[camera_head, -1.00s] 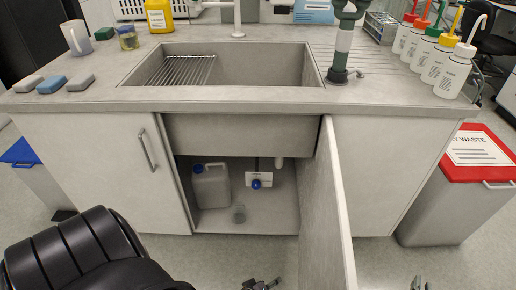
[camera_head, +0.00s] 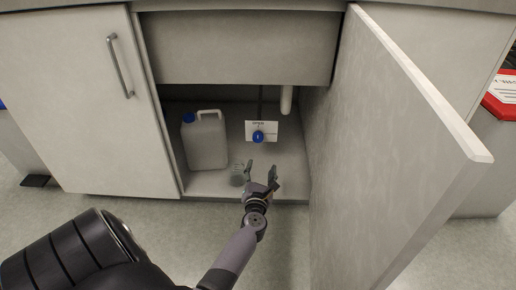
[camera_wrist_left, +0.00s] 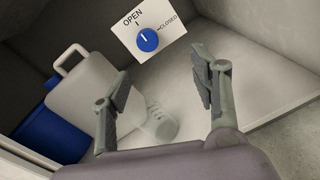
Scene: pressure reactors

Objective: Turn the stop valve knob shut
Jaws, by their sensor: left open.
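The stop valve knob (camera_head: 258,137) is a small blue round knob on a white plate (camera_head: 249,129) at the back of the open sink cabinet. In the left wrist view the knob (camera_wrist_left: 148,40) has a white mark pointing up-left toward the OPEN label; CLOSED is marked at its right. My left gripper (camera_head: 261,168) is open and empty at the cabinet's front opening, below and in front of the knob. In the left wrist view its two fingers (camera_wrist_left: 164,88) stand apart below the knob, touching nothing. My right gripper is not in view.
A grey jerrycan (camera_head: 206,142) with a blue cap stands left of the knob. The open door (camera_head: 385,140) stands at the right. A white pipe (camera_head: 287,99) hangs right of the plate.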

